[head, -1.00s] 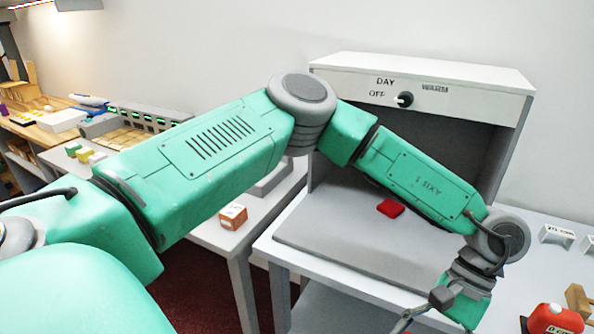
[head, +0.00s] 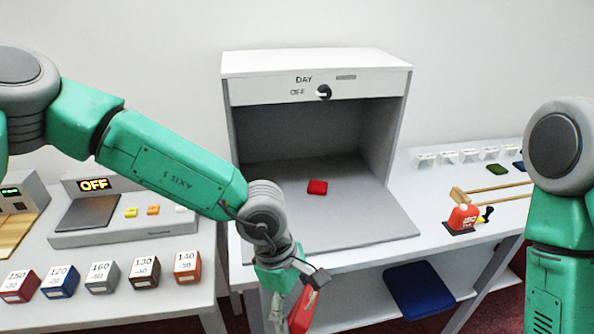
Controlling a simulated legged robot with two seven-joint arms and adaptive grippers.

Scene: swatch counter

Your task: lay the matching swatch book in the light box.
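The light box (head: 317,62) stands open at the front in the middle of the head view, its dial near DAY. A small red swatch (head: 317,187) lies on its grey floor (head: 350,222). My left gripper (head: 296,308) is low in front of the box, below its front edge. A red, flat piece (head: 303,310), seemingly a swatch book, shows at its fingers and looks gripped. The fingers partly hide it, and the picture's lower edge is close. My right arm is at the right edge; its gripper is out of view.
Several numbered colour blocks (head: 60,281) line the left table, before a grey device reading OFF (head: 95,184). A blue pad (head: 419,290) lies on the lower shelf.

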